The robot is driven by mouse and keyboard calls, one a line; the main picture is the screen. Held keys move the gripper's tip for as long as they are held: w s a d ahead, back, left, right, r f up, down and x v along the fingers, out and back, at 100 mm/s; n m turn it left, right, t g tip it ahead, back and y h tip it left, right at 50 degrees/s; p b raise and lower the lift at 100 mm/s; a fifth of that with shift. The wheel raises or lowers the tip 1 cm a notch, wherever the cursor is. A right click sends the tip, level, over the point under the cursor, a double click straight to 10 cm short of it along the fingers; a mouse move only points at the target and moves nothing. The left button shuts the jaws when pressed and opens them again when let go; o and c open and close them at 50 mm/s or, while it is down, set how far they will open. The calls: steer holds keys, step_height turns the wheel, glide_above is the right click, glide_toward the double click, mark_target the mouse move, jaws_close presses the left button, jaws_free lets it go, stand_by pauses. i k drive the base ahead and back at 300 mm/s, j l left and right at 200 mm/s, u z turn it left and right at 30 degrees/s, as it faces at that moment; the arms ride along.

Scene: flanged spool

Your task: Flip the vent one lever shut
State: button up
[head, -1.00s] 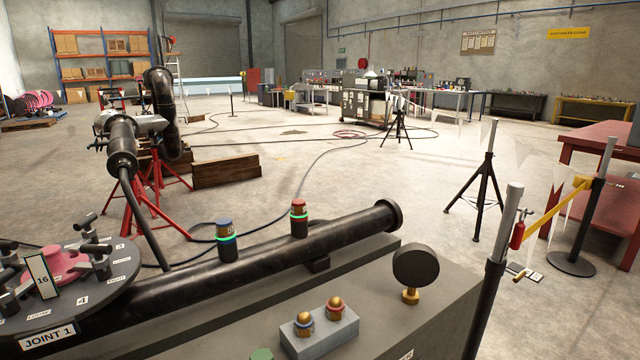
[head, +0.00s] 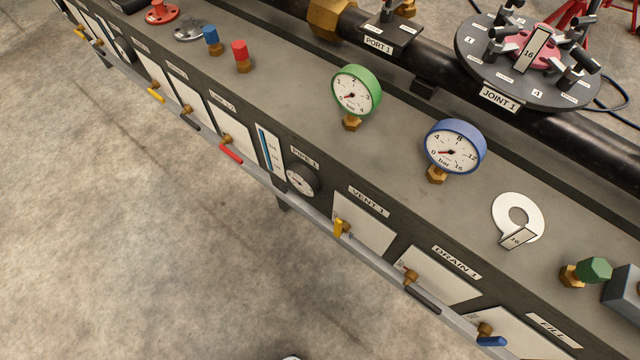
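The VENT 1 lever (head: 338,228) is a short yellow handle on a brass valve, on the front face of the grey bench below the "VENT 1" label (head: 369,199). It looks upright in the picture, unlike the black DRAIN 1 lever (head: 424,300), which slopes along the rail. A white panel (head: 364,228) sits behind the yellow lever. My gripper is not clearly in view. A small pale piece at the bottom edge is too cut off to identify.
A blue lever (head: 491,341) sits by FILL at the right; red, black and yellow levers stand left. Green (head: 356,92) and blue (head: 454,147) gauges rise from the bench top. A rail (head: 300,216) runs along the front. The concrete floor (head: 150,240) before it is clear.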

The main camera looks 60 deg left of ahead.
mark_target(341, 226)
steer(key=u, duration=1.25)
steer(key=j, duration=0.1)
